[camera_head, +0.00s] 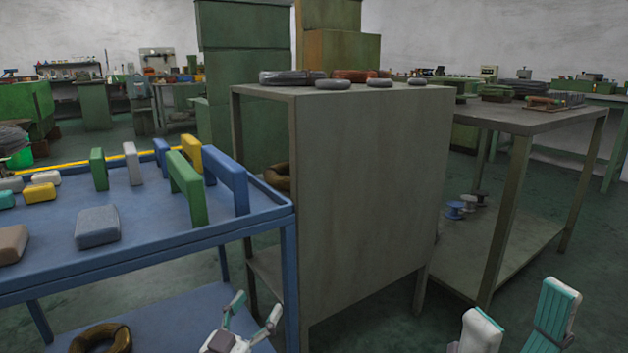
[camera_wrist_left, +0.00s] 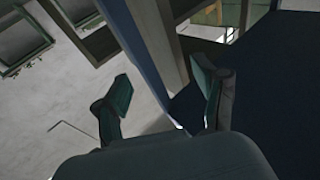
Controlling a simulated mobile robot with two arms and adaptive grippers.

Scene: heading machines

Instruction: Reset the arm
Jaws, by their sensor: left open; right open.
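My left gripper (camera_head: 256,304) is at the bottom of the head view, in front of the blue table's right end and below its top. Its two fingers are spread apart with nothing between them. The fingers also show apart and empty in the left wrist view (camera_wrist_left: 163,88). My right gripper (camera_head: 521,312) is at the bottom right of the head view, over the floor, with its pale and teal fingers apart and empty. Most of both arms is out of view.
A blue table (camera_head: 150,238) at left carries several colored blocks; a brown ring (camera_head: 100,339) lies on its lower shelf. A grey cabinet (camera_head: 365,190) stands in the middle. A grey table (camera_head: 540,121) stands at right. Green floor is clear between the cabinet and my right gripper.

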